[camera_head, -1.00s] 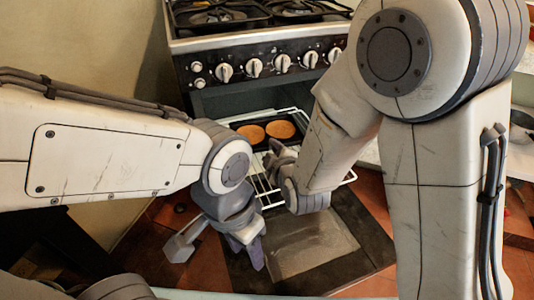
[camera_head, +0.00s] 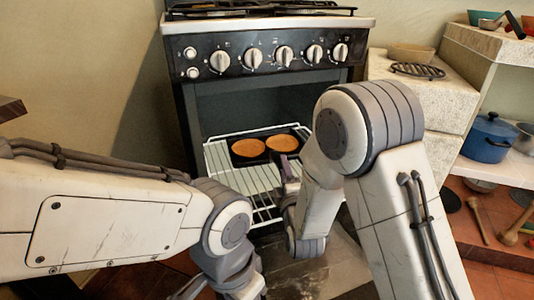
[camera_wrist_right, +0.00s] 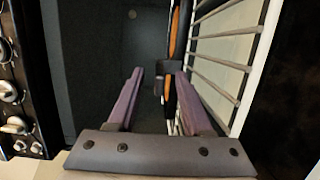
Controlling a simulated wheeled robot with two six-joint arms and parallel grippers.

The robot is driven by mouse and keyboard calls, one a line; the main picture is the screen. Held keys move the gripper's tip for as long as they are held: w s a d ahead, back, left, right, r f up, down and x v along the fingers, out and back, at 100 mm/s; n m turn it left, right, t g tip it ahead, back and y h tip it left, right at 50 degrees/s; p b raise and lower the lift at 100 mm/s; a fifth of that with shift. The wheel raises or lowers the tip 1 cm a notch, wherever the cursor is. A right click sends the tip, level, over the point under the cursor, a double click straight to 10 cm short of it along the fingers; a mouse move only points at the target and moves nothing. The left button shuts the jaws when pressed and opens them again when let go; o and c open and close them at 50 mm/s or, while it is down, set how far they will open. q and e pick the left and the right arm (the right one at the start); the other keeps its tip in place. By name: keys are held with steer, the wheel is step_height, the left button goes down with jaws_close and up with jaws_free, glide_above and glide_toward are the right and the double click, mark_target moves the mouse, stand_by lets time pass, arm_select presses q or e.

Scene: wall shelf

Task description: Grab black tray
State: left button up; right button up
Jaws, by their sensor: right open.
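The black tray (camera_head: 266,153) holds two round orange-brown discs and lies on the white wire rack (camera_head: 216,160), which is pulled out of the oven. My right gripper (camera_head: 288,167) is at the tray's front right side. In the right wrist view, its purple fingers (camera_wrist_right: 163,103) are apart. The tray (camera_wrist_right: 161,82) shows nearly edge-on there, with its near end between the fingers, closer to the right one; I cannot tell whether they touch. My left gripper (camera_head: 230,282) is low at the bottom edge, away from the tray, its fingertips cut off.
The stove front with knobs (camera_head: 270,57) rises above the open oven (camera_head: 265,103). The lowered oven door lies under the rack, partly hidden by my right arm. A stone counter (camera_head: 405,92) and shelves with a blue pot (camera_head: 487,138) stand at right.

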mark_target(279, 154)
steer(key=w, duration=0.1)
steer(key=w+b, duration=0.1)
steer(key=w, duration=0.2)
steer(key=shift+w+a+b, duration=0.25)
steer(key=shift+a+b, duration=0.05)
steer(key=shift+a, duration=0.05)
steer(key=shift+w+a, duration=0.1)
steer(key=shift+w, duration=0.3)
jaws_close()
steer(key=shift+r, duration=0.1)
stand_by(0.7)
